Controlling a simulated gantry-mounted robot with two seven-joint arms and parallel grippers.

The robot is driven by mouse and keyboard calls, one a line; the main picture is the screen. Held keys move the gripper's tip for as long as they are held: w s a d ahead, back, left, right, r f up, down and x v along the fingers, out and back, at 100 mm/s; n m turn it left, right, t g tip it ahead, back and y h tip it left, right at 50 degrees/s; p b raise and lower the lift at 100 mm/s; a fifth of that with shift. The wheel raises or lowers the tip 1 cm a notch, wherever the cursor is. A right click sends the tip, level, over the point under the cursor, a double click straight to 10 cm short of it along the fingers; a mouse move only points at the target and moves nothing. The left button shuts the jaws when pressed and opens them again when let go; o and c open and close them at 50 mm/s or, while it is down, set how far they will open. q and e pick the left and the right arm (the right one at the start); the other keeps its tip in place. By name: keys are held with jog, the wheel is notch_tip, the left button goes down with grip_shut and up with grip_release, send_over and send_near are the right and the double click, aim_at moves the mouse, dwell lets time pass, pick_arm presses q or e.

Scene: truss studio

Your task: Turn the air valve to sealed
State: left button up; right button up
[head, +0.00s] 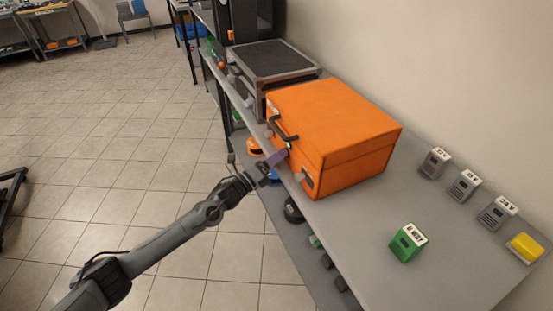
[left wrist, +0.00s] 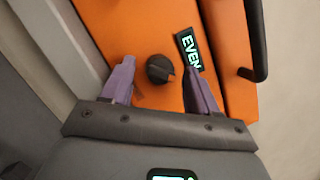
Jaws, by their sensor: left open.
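The orange hard case (head: 335,130) stands on the grey shelf with its handled front towards my left arm. In the left wrist view, a round black knob (left wrist: 159,68), the air valve, is on the case's orange front (left wrist: 140,30). A black label reading "EVEN" (left wrist: 189,50) is beside it; any further letters are hidden. My left gripper (head: 283,156) is at the case front, open. Its purple fingers (left wrist: 160,80) stand on either side of the knob, with gaps showing. The knob is hidden in the head view. My right gripper is not in view.
The case's black handle (head: 284,131) shows near the gripper. A green labelled block (head: 408,243), several grey blocks (head: 465,186) and a yellow block (head: 524,248) sit to the right. A grey-black box (head: 270,62) stands behind.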

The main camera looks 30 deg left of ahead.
pick_arm(q)
jog(key=c, duration=1)
jog(key=shift+r+n+g+y+p, duration=0.2)
jog(key=shift+n+g+p, duration=0.55)
jog(key=shift+n+p, duration=2.05)
jog(key=shift+r+n+g+y+p, duration=0.1)
jog(key=shift+n+g+y+p, duration=0.5)
jog(key=shift+n+p, duration=2.25)
jog(key=shift+r+n+g+p, duration=0.15)
jog(key=shift+n+g+p, duration=0.8)
jog(key=shift+n+p, duration=1.85)
jog(key=shift+n, duration=0.25)
jog(key=o, duration=1)
